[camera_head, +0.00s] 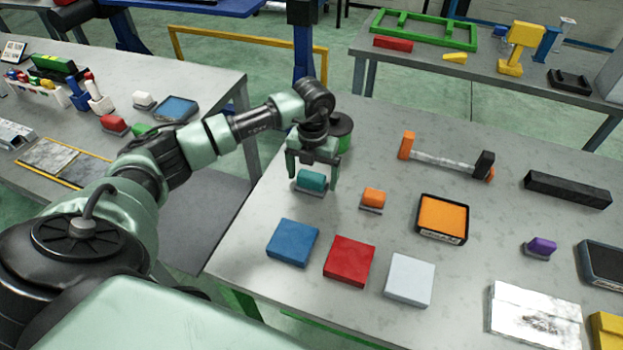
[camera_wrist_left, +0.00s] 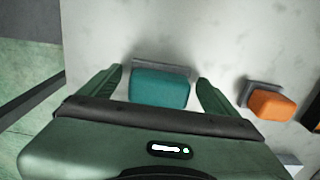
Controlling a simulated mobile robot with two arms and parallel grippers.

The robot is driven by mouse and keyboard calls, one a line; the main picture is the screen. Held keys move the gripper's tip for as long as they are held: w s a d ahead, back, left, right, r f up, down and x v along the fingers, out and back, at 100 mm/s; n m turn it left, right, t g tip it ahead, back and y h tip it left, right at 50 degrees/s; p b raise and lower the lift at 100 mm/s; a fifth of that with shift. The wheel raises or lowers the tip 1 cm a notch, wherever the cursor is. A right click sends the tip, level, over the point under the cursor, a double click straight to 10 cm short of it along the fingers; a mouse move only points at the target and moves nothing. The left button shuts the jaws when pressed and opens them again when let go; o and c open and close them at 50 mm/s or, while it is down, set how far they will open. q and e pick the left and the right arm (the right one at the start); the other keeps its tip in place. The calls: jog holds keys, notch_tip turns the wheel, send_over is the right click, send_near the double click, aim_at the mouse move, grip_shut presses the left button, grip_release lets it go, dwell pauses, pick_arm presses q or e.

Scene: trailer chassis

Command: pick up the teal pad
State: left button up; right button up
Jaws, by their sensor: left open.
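The teal pad (camera_head: 312,180) is a small rounded block on a grey base, near the left edge of the grey table. It also shows in the left wrist view (camera_wrist_left: 160,88). My left gripper (camera_head: 314,178) is above and around it, pointing down, with one finger on each side of the pad. In the left wrist view the gripper (camera_wrist_left: 160,95) is open, with a gap between the pad and each finger. The head view does not show whether the fingertips touch the table. My right gripper is not in view.
An orange pad (camera_head: 374,197) on a grey base sits just right of the gripper. Blue (camera_head: 292,242), red (camera_head: 349,260) and white (camera_head: 409,279) square blocks lie nearer the front. A dark round object (camera_head: 340,124) with a green base stands behind the gripper.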

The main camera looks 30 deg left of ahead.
pick_arm(q)
jog(key=c, duration=1.4)
jog(key=shift+r, duration=0.1)
jog(key=shift+c, duration=0.2)
notch_tip(320, 180, up, 14)
jog(key=f+b, duration=0.1)
jog(key=b, duration=0.2)
notch_tip(320, 180, up, 6)
send_over(313, 173)
jog(key=shift+r, duration=0.45)
